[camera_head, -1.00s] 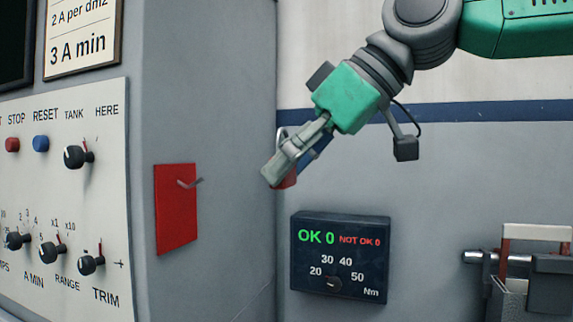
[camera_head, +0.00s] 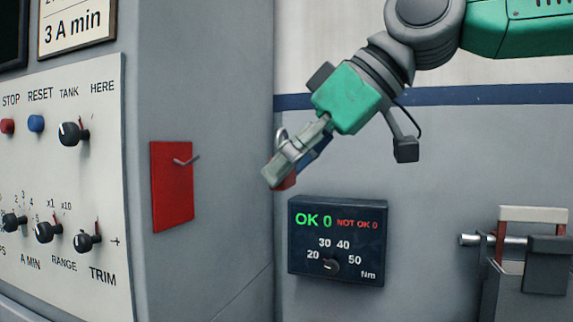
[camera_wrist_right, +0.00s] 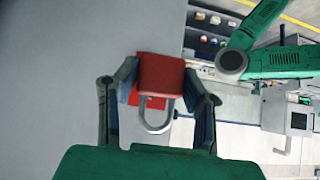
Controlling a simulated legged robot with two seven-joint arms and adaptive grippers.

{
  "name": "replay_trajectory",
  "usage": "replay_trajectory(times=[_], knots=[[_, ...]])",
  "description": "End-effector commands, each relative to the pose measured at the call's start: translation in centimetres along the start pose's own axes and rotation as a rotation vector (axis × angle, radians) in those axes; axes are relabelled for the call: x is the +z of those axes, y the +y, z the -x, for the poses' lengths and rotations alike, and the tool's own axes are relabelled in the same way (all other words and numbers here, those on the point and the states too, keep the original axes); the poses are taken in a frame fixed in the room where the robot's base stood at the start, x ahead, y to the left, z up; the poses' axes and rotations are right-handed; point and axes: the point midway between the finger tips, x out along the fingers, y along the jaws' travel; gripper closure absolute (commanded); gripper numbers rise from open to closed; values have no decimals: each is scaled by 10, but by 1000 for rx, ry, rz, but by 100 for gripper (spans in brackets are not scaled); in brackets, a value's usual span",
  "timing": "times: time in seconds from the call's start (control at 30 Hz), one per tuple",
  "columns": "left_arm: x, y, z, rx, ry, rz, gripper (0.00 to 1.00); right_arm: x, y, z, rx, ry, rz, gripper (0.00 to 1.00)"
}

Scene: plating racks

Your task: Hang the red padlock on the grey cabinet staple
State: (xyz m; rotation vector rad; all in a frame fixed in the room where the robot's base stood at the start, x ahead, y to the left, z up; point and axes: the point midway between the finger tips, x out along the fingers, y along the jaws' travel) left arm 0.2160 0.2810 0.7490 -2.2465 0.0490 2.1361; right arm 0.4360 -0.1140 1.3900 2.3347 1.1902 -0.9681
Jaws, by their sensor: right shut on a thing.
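The red padlock (camera_wrist_right: 161,73) is held between the fingers of my right gripper (camera_wrist_right: 160,82), with its grey shackle (camera_wrist_right: 155,126) pointing back toward the palm in the right wrist view. In the head view my right gripper (camera_head: 282,166) is shut on the padlock (camera_head: 287,182), which is mostly hidden by a finger. The grey staple (camera_head: 187,160) sticks out of a red plate (camera_head: 171,200) on the grey cabinet's side (camera_head: 205,70). The gripper shows to the right of the staple, with a gap in the picture. My left gripper is not in view.
A control panel with knobs (camera_head: 70,170) covers the cabinet's front at left. A dark display box (camera_head: 338,240) sits below my right gripper. A grey holder with a metal bar (camera_head: 515,260) stands at the lower right. Open room lies between gripper and red plate.

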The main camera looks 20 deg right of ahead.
Motion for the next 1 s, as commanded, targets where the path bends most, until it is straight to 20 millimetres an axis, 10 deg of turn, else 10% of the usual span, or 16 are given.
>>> replay_trajectory(times=[1.0], knots=[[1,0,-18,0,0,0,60,23,0,-18,0,1,0,94]])
